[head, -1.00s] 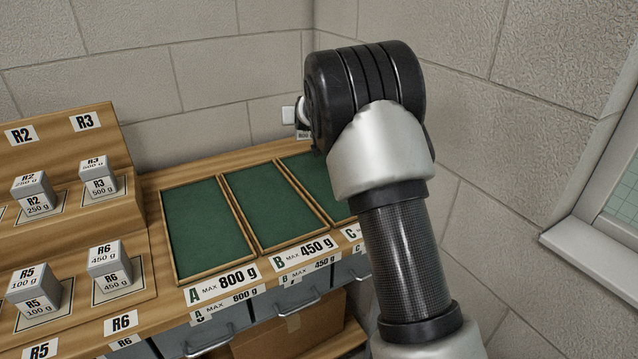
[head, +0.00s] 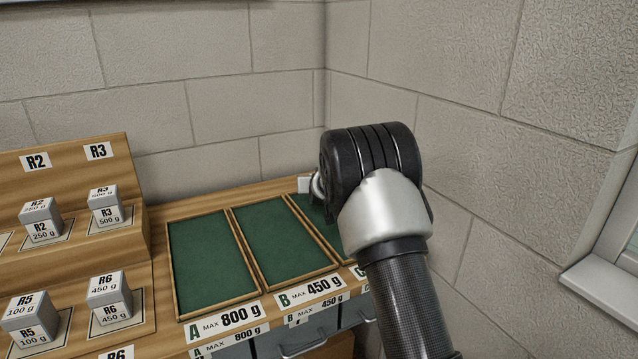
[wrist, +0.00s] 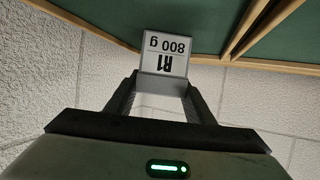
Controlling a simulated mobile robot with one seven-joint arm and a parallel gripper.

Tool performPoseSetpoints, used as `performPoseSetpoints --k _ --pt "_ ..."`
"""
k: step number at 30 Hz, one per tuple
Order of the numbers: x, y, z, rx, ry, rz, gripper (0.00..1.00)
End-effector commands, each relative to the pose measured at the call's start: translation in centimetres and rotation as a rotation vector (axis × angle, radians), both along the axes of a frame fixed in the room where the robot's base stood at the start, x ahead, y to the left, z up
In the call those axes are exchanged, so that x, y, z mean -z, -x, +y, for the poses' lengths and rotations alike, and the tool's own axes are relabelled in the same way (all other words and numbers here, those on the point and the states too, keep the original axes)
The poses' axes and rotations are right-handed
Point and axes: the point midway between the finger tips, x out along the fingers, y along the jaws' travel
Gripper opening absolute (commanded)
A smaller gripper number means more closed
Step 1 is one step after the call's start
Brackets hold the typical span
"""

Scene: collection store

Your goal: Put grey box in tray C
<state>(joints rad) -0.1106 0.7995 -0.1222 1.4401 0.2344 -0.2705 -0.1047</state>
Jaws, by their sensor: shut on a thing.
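The grey box (wrist: 165,52), labelled R1 800 g, is held between the fingertips of my gripper (wrist: 162,82) in the wrist view, where its label appears upside down. My gripper is shut on it. In the head view my arm hides most of the gripper and box. Tray C (head: 311,211) is the rightmost green tray with a wooden rim, partly hidden by my arm. In the wrist view the box overlaps the edge of a green tray floor at the top; I cannot tell its height above it.
Tray A (head: 206,262) and tray B (head: 283,243) are empty, left of tray C. Grey boxes R2 (head: 41,219), R3 (head: 105,204), R5 (head: 28,317) and R6 (head: 108,298) stand on the wooden stand at left. Block walls (head: 460,150) close off the back and right.

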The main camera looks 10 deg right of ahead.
Motion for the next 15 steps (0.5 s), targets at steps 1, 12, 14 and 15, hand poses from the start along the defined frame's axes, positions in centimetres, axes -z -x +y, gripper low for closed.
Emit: performPoseSetpoints --k 1,12,14,15 --pt "-0.52 -0.12 -0.01 0.0 0.001 -0.008 0.0" --pt "0.15 -0.01 0.0 0.0 0.0 -0.001 0.65" --pt "0.15 -0.01 0.0 0.0 0.0 -0.001 0.67" --pt "0.15 -0.01 0.0 0.0 0.0 -0.001 0.67"
